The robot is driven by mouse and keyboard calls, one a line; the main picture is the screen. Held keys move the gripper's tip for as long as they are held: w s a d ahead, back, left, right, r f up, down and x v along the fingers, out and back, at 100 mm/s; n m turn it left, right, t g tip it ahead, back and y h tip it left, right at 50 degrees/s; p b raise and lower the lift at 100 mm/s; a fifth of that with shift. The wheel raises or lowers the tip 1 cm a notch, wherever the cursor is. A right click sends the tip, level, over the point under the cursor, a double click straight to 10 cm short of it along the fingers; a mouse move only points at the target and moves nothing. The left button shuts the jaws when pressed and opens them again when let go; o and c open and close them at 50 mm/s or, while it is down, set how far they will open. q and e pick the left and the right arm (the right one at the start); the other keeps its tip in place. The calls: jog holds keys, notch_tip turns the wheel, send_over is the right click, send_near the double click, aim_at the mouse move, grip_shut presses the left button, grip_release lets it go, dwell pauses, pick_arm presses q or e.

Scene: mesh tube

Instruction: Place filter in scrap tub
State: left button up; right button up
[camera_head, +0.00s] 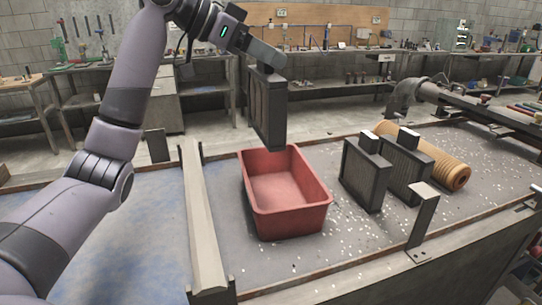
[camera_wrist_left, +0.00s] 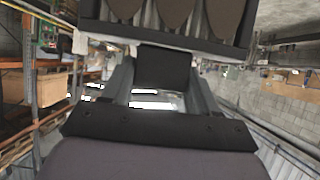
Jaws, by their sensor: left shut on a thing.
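My left gripper (camera_head: 262,66) is shut on a dark panel-shaped filter (camera_head: 268,112) by its top end. The filter hangs upright in the air just behind and above the far rim of the red tub (camera_head: 318,205). The tub stands on the workbench and looks empty inside. In the left wrist view the gripper fingers (camera_wrist_left: 165,75) close on a dark block at the filter's end, and the filter's framed face (camera_wrist_left: 170,40) fills the top. Two similar dark filters, a nearer one (camera_head: 363,176) and a farther one (camera_head: 406,168), stand on the bench right of the tub. My right gripper is not in view.
A ribbed tan roll (camera_head: 448,168) lies behind the standing filters. A metal bracket (camera_head: 423,215) rises at the bench's front right. A raised pale rail (camera_head: 202,225) runs left of the tub. White bits are scattered on the grey bench top.

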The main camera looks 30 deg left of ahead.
pick_arm(q)
notch_tip(320, 180, down, 17)
jog(key=b, duration=0.1)
jog(key=shift+f, duration=0.2)
dwell(0.4)
jog(key=shift+f, duration=0.2)
jog(key=o, duration=1.6)
jog(key=shift+c, duration=0.2)
jog(key=shift+r, duration=0.15)
jog(key=b+v, duration=0.1)
jog(key=v, duration=1.1)
jog(key=shift+b, duration=0.3)
jog(key=shift+s+d, duration=0.1)
jog(key=shift+s, duration=0.05)
